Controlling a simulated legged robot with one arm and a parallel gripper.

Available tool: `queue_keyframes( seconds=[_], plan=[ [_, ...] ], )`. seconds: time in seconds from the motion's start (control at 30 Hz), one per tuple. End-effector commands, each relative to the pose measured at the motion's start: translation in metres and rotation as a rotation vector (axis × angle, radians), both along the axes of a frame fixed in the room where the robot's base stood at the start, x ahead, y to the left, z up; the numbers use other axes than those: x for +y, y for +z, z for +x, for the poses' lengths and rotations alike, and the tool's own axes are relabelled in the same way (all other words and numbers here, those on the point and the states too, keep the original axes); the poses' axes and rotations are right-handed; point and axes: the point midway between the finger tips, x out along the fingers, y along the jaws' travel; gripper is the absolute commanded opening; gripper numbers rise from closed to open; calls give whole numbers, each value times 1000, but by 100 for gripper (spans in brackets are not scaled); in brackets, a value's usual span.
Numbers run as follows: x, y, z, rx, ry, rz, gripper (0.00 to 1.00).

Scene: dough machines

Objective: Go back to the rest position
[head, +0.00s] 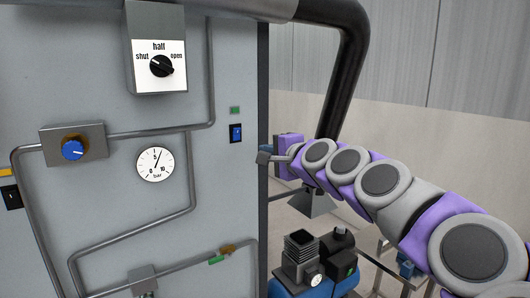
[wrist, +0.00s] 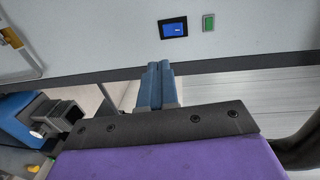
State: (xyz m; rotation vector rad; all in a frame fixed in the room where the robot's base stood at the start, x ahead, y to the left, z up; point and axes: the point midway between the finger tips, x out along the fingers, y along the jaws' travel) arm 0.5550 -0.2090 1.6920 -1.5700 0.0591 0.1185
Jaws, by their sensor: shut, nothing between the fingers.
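My gripper (head: 264,158) is at the end of my purple and grey arm, close to the right edge of the grey machine panel (head: 105,215) in the head view. In the wrist view the two blue fingers of my gripper (wrist: 158,72) are together, with nothing between them. They point toward the panel edge. A blue rocker switch (head: 236,132) is on the panel just up and left of the gripper, with a small green plate (head: 235,110) above it. The wrist view also shows the switch (wrist: 173,29) and the green plate (wrist: 208,22), apart from the fingertips.
The panel carries a black selector knob (head: 161,66), a blue knob (head: 74,148), a round gauge (head: 155,164) and grey pipes. A compressor with a blue tank (head: 320,282) stands below my arm. A thick black pipe (head: 350,70) runs behind. The light wall is farther back.

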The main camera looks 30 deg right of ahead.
Motion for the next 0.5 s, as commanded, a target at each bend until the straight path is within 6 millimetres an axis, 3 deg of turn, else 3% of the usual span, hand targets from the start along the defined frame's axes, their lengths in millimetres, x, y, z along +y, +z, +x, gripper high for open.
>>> queue_keyframes(
  seconds=[0.3, 0.37, 0.5],
  plan=[
    [11, -3, 0, 8, 12, -13, 0],
    [23, -10, -1, 24, 34, -36, 0],
    [77, -49, -9, 106, 153, -153, 0]
  ],
)
